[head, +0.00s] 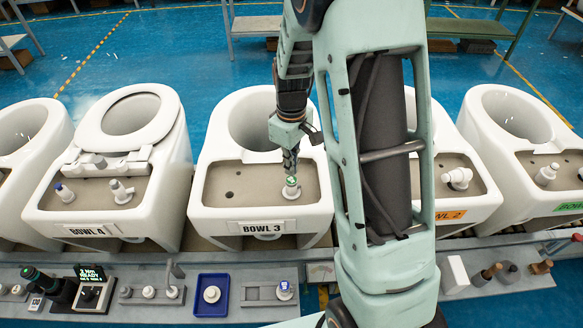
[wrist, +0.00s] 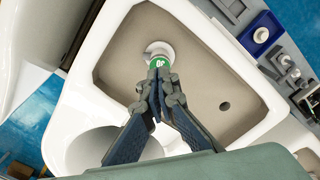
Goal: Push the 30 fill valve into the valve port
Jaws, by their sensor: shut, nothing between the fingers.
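The fill valve (head: 291,190), white with a green marked cap, stands upright at the right of the sunken deck of the bowl labelled BOWL 3 (head: 222,213). In the wrist view the valve (wrist: 159,55) shows its green face and a white round base. My gripper (head: 290,170) is shut and empty, pointing down with its fingertips right over the cap. In the wrist view the gripper (wrist: 158,76) covers the cap's near edge. I cannot tell whether the tips touch it. The valve port under the valve is hidden.
A bare hole (head: 230,195) is left of the valve. BOWL 4 (head: 92,230) stands to the left and BOWL 2 (head: 450,214) to the right. A bench in front holds a blue tray (head: 196,311) and a blue-capped part (head: 285,290). My arm hides part of BOWL 2.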

